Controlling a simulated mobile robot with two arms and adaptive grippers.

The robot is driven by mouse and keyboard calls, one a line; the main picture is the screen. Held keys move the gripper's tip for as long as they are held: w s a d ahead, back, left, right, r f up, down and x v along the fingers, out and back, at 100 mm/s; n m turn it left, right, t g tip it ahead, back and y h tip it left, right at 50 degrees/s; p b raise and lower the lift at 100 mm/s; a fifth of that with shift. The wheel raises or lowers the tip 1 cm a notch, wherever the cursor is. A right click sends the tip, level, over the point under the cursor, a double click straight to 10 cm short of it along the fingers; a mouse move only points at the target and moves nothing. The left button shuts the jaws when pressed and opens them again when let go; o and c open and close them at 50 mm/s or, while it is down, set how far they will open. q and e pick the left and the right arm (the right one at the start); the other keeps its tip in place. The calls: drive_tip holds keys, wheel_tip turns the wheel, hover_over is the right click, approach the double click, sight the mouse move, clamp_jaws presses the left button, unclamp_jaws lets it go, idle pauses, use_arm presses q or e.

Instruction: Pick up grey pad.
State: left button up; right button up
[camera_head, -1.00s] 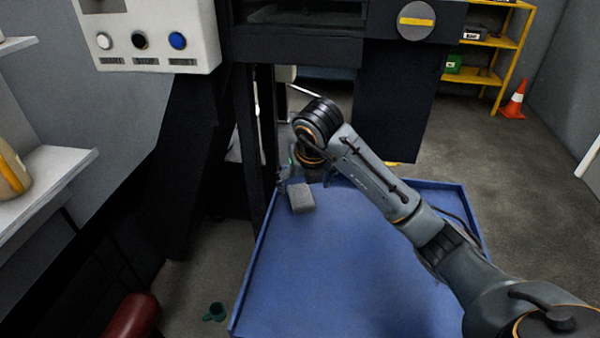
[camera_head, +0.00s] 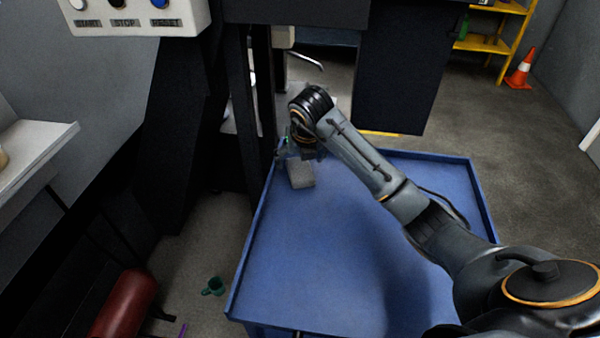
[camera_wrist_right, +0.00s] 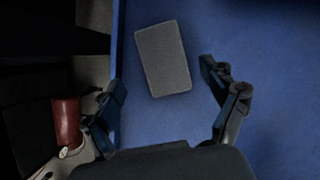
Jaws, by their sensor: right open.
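The grey pad (camera_head: 301,174) lies flat on the blue tray-like table top (camera_head: 330,250), near its far left corner. In the right wrist view the pad (camera_wrist_right: 163,58) is a grey rectangle, slightly turned, ahead of the fingers and close to the table's left rim. My right gripper (camera_wrist_right: 168,95) is open, with one finger on each side and the pad beyond the gap between them. In the head view the right gripper (camera_head: 294,148) is small and partly hidden by its own wrist, just behind the pad. My left gripper is not in view.
A dark machine frame (camera_head: 262,110) stands close to the table's left far corner. A green cup (camera_head: 214,286) and a red cylinder (camera_head: 125,305) are on the left, off the table. An orange cone (camera_head: 520,70) stands far right. Most of the table top is clear.

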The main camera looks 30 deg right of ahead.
sight(300, 169)
use_arm(q)
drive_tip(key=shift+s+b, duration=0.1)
drive_tip(key=shift+b, duration=0.35)
use_arm(e)
drive_tip(key=shift+s+x, duration=0.2)
drive_tip(key=shift+x, duration=2.1)
drive_tip(key=shift+d+f, duration=0.15)
drive_tip(key=shift+f, duration=0.2)
drive_tip(key=c, duration=1.1)
